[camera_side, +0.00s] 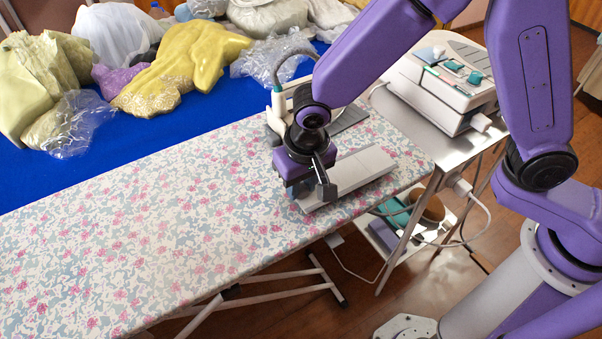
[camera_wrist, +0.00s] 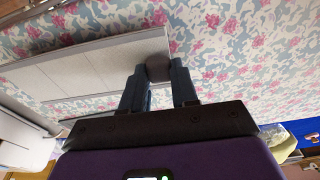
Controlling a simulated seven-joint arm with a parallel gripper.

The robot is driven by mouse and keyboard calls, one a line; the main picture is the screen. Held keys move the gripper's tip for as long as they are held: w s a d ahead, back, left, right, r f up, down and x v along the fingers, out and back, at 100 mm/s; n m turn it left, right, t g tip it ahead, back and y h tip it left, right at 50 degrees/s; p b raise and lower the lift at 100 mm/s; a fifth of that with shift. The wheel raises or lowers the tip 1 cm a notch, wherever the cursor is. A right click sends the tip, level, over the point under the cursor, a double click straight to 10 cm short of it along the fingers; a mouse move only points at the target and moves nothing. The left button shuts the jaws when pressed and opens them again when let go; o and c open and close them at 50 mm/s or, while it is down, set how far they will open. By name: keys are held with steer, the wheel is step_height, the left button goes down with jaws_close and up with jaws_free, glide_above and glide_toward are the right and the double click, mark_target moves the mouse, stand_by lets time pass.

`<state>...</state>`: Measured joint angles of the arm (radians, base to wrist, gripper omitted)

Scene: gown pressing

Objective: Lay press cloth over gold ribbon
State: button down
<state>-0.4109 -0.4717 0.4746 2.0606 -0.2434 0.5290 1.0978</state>
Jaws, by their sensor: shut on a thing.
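My gripper (camera_side: 308,193) is low over the right end of the floral ironing board (camera_side: 150,220), beside a long pale grey panel (camera_side: 362,170). In the wrist view its fingers (camera_wrist: 159,82) are closed around a small dark rounded piece (camera_wrist: 158,68) at the end of the panel (camera_wrist: 95,70). I cannot tell whether that piece is joined to the panel. I cannot make out a press cloth or a gold ribbon on the board. My gripper hides part of the panel's near end in the side view.
A white iron (camera_side: 277,105) with a hose stands behind my gripper. A steam unit (camera_side: 445,85) sits on a metal cart (camera_side: 400,118) at right. Bagged garments and a yellow gown (camera_side: 180,75) lie on a blue table (camera_side: 40,180). The board's left part is clear.

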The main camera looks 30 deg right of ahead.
steer(key=shift+f, duration=0.45)
stand_by(0.4)
steer(key=c, duration=0.8)
jaws_free()
step_height(320, 180, up, 17)
steer(key=s, duration=0.3)
steer(key=s+d+f+n, duration=0.1)
steer(key=s+d+n, duration=0.3)
steer(key=d, duration=0.4)
steer(key=s+d+f+n+g, duration=0.1)
steer(key=s+d+f+n, duration=0.1)
steer(key=s+d+n, duration=0.2)
steer(key=s+d+f+n, duration=0.2)
steer(key=s+d+n, duration=0.2)
steer(key=s+d, duration=0.5)
steer(key=shift+d+f+n+g, duration=0.15)
steer(key=shift+d+n, duration=0.05)
steer(key=shift+d, duration=0.95)
steer(key=shift+d+f+n+g, duration=0.1)
steer(key=shift+d+n+g, duration=0.1)
steer(key=shift+d, duration=0.9)
